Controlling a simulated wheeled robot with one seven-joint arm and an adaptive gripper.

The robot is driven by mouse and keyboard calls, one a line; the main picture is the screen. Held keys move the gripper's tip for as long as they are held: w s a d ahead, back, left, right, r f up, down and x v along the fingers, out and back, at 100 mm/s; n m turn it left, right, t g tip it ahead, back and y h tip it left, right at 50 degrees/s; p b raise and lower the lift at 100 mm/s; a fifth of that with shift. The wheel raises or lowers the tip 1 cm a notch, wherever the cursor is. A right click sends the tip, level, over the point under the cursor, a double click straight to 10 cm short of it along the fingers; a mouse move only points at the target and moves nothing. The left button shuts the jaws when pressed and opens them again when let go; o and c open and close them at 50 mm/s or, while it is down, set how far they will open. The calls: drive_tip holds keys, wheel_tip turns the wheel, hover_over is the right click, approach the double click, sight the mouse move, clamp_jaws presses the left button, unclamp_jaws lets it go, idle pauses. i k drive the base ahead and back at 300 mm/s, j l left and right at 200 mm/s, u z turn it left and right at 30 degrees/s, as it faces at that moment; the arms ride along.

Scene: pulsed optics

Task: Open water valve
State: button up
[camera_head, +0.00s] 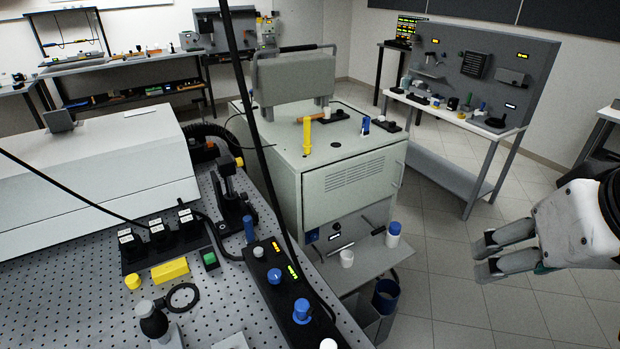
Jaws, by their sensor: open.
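My gripper (483,258) is at the right edge of the head view, over the floor. Its two grey fingers point left with a gap between them, and nothing is held. I cannot tell for sure which part is the water valve. A black control box (288,290) on the optical table carries an upper blue knob (274,276), a lower blue knob (301,309) and lit displays. A yellow upright part (307,136) stands on top of the grey-green cabinet (330,176). My gripper is well to the right of these and touches none of them.
The perforated optical table (70,300) fills the lower left, with a yellow block (170,270) on it. A workbench (450,115) stands behind. Floor between is clear.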

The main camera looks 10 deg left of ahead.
sight(274, 274)
drive_tip(key=k+u, duration=0.3)
drive_tip(key=i+u, duration=0.15)
drive_tip(key=u, duration=0.2)
drive_tip(key=i+l+u, duration=0.1)
drive_tip(key=u, duration=0.2)
drive_tip(key=k+j+z, duration=0.2)
drive_tip(key=k+j, duration=0.15)
drive_tip(key=j+u, duration=0.25)
drive_tip(key=u, duration=0.15)
drive_tip(key=i, duration=0.05)
